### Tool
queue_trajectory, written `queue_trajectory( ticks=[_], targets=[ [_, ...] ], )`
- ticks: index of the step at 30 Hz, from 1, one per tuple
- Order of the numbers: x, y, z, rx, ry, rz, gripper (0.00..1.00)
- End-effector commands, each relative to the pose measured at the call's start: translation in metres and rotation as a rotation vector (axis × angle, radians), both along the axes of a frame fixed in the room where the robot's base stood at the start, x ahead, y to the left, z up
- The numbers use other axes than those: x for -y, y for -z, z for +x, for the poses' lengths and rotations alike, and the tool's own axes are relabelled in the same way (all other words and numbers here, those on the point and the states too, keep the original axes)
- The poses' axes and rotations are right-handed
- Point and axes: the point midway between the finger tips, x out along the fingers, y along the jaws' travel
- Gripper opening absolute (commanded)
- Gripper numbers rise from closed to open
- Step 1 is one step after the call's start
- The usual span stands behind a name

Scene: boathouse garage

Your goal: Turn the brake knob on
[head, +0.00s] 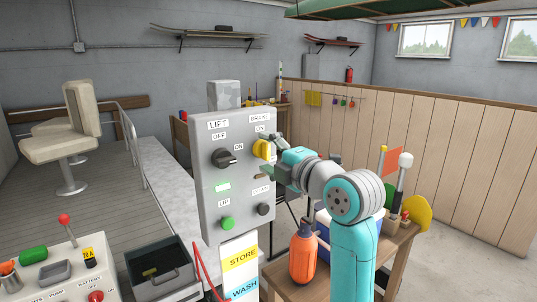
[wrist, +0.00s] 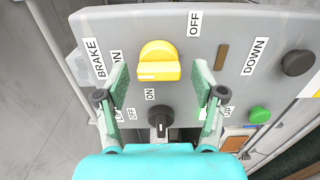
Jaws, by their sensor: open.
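The yellow brake knob (wrist: 158,62) is on a grey control panel (head: 208,195). In the wrist view its raised grip lies roughly crosswise, with a small pale mark toward the left end. An ON label is left of it and an OFF label (wrist: 194,24) is up and to the right. In the head view the knob (head: 262,150) is partly hidden by my gripper (head: 276,163). My gripper is open, its green-padded fingers (wrist: 161,85) on either side of the knob in the wrist view. I see a gap on each side; contact is not visible.
A black lift knob (head: 224,158), a green button (head: 227,223) and a black DOWN button (head: 263,209) share the panel. An orange jug (head: 303,252) stands on a wooden table below my arm. A second console (head: 60,280) is at lower left.

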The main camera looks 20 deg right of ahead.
Motion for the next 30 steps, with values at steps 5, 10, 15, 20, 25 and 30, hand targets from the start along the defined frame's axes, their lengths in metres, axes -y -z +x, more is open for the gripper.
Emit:
queue_trajectory(
  ticks=[5, 10, 15, 20, 25, 30],
  targets=[
    [0.005, 0.000, -0.012, 0.001, 0.001, 0.000, 0.69],
    [0.015, 0.000, -0.041, 0.002, 0.003, 0.000, 0.69],
    [0.025, -0.001, -0.074, 0.002, 0.003, 0.000, 0.69],
    [0.033, 0.000, -0.097, 0.001, 0.002, 0.000, 0.69],
    [0.037, 0.000, -0.111, 0.000, 0.001, 0.000, 0.69],
    [0.037, 0.000, -0.114, -0.001, -0.001, 0.000, 0.69]
  ],
)
